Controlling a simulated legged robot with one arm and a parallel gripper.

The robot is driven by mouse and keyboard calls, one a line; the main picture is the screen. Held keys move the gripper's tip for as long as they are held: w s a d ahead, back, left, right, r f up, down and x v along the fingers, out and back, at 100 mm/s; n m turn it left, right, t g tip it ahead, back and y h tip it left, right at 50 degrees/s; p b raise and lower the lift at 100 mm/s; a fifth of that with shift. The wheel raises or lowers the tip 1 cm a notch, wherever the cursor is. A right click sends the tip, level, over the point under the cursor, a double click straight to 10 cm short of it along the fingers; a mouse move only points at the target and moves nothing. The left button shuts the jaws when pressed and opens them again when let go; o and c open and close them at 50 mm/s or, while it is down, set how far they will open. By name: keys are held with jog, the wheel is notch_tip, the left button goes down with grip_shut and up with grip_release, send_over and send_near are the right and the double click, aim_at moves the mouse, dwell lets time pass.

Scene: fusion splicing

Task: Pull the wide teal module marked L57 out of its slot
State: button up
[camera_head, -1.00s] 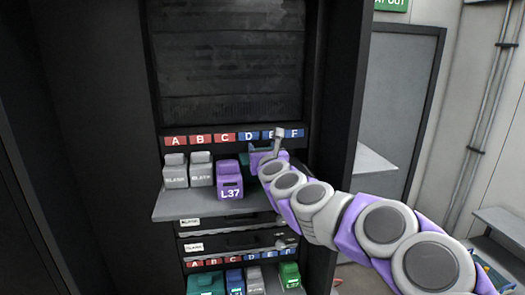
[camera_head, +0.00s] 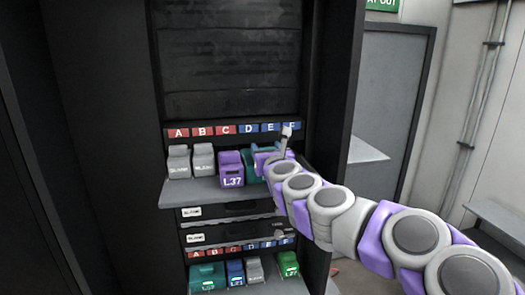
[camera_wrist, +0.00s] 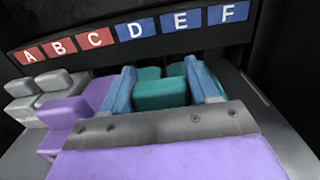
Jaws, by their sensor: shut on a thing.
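A wide teal module (camera_wrist: 161,94) stands in the upper row under the D and E labels. In the wrist view the two blue fingers of my gripper (camera_wrist: 163,84) are on its left and right sides, shut on it. In the head view my gripper (camera_head: 272,156) covers most of the teal module (camera_head: 251,165), and only a strip shows beside the purple module. Its marking is hidden, so I cannot read L57 on it.
A purple L37 module (camera_head: 231,169) is close on the left, then two grey blank modules (camera_head: 203,160). The shelf (camera_head: 190,194) juts out below. A lower row holds another teal module (camera_head: 207,277) and several others. The cabinet's dark side wall (camera_head: 336,120) is on the right.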

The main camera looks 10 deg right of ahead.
jog(key=shift+s+d, duration=0.1)
jog(key=shift+s, duration=0.25)
jog(key=o, duration=1.5)
jog(key=shift+c, duration=0.2)
jog(key=s+b, duration=0.3)
jog(key=s, duration=1.4)
jog(key=shift+s, duration=0.15)
jog(key=shift+f, duration=0.1)
